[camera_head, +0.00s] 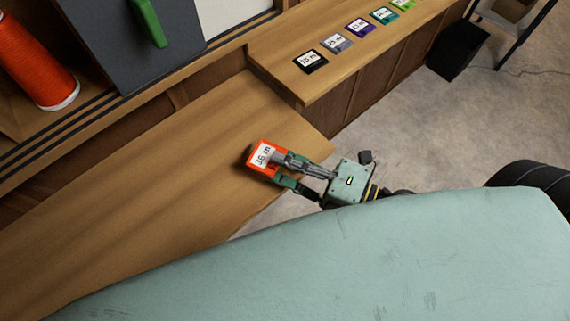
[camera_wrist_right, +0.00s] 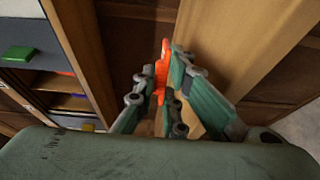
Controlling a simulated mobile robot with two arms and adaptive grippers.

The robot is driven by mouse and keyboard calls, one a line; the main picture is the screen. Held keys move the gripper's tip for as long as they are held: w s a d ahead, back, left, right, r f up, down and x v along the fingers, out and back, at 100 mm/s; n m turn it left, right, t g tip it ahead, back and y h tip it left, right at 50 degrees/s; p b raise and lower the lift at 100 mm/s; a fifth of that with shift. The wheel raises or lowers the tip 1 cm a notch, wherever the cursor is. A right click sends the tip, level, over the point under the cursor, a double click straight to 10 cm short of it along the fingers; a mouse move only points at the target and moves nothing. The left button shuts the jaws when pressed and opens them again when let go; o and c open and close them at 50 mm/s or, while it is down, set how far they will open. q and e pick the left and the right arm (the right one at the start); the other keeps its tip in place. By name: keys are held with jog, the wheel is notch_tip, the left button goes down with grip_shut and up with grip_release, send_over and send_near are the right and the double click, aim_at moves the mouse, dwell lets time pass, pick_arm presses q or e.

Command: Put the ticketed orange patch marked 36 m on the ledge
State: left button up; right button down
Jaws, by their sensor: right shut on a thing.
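The orange patch (camera_head: 257,161) carries a white ticket reading 36 m. My right gripper (camera_head: 279,170) is shut on it and holds it over the lower wooden surface in the head view; I cannot tell whether the patch touches the wood. In the right wrist view the patch shows edge-on (camera_wrist_right: 162,72) between the fingers of the right gripper (camera_wrist_right: 158,88). A raised wooden ledge (camera_head: 285,85) runs along the back right, bearing several ticketed patches, among them a black one (camera_head: 310,61) at its near end. My left gripper is not in view.
A large orange thread spool (camera_head: 32,62) lies at the far left. A dark grey panel with a green handle (camera_head: 148,22) stands beside it. The lower wooden surface (camera_head: 150,210) is otherwise bare. A black box (camera_head: 457,52) stands on the floor at the right.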

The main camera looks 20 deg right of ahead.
aim_at(285, 171)
jog(key=shift+f, duration=0.75)
jog(key=shift+f+b, duration=0.4)
jog(key=shift+f, duration=0.25)
jog(key=c, duration=2.1)
grip_release()
jog(key=shift+f, duration=0.1)
